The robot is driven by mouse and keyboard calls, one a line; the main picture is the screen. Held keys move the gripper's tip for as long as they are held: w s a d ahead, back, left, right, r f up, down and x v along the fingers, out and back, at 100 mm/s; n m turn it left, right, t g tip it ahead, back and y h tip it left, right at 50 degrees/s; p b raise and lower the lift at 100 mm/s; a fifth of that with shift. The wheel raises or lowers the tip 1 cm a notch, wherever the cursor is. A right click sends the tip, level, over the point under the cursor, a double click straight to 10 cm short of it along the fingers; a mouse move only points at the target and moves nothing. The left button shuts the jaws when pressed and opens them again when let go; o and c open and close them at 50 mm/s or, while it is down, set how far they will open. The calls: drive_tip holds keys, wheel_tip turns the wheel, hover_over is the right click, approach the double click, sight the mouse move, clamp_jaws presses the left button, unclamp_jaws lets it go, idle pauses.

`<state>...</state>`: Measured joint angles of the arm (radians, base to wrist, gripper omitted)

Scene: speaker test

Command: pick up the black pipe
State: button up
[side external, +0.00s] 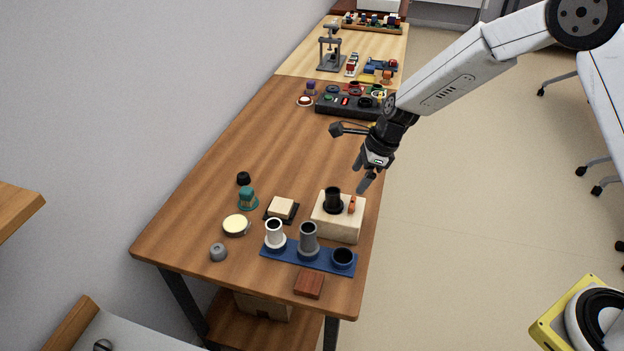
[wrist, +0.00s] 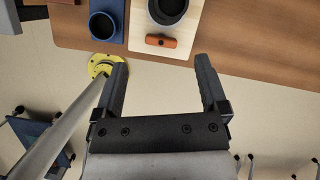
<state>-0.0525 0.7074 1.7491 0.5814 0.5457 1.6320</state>
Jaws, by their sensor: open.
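The black pipe (side external: 333,197) stands upright on a pale wooden block (side external: 346,228) near the right edge of the table. In the wrist view the black pipe (wrist: 168,10) is at the top edge and partly cut off, on the pale block (wrist: 147,41). My gripper (side external: 366,181) is above and to the right of the pipe, apart from it. In the wrist view my gripper (wrist: 162,82) shows two spread fingers with nothing between them but the floor beyond the table edge.
An orange piece (side external: 352,204) sits beside the pipe on the block. A blue base (side external: 286,253) in front holds a white pipe (side external: 275,234), a grey pipe (side external: 308,240) and a dark ring (side external: 342,258). A black control box (side external: 348,105) stands farther back. The table's middle is clear.

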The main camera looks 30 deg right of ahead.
sight(336, 191)
drive_tip(key=w+m, duration=0.1)
drive_tip(key=w+a+f+m, duration=0.1)
drive_tip(key=m, duration=0.1)
drive_tip(key=shift+w+a+f, duration=0.15)
drive_tip(key=shift+f, duration=0.1)
drive_tip(key=shift+x, duration=1.3)
drive_tip(key=shift+f, duration=0.1)
drive_tip(key=shift+a+x, duration=0.1)
drive_tip(key=shift+x, duration=1.15)
drive_tip(key=shift+a+x, duration=0.15)
drive_tip(key=shift+x, duration=1.1)
drive_tip(key=shift+w, duration=0.2)
drive_tip(key=shift+c, duration=0.2)
clamp_jaws()
drive_tip(key=shift+r, duration=0.3)
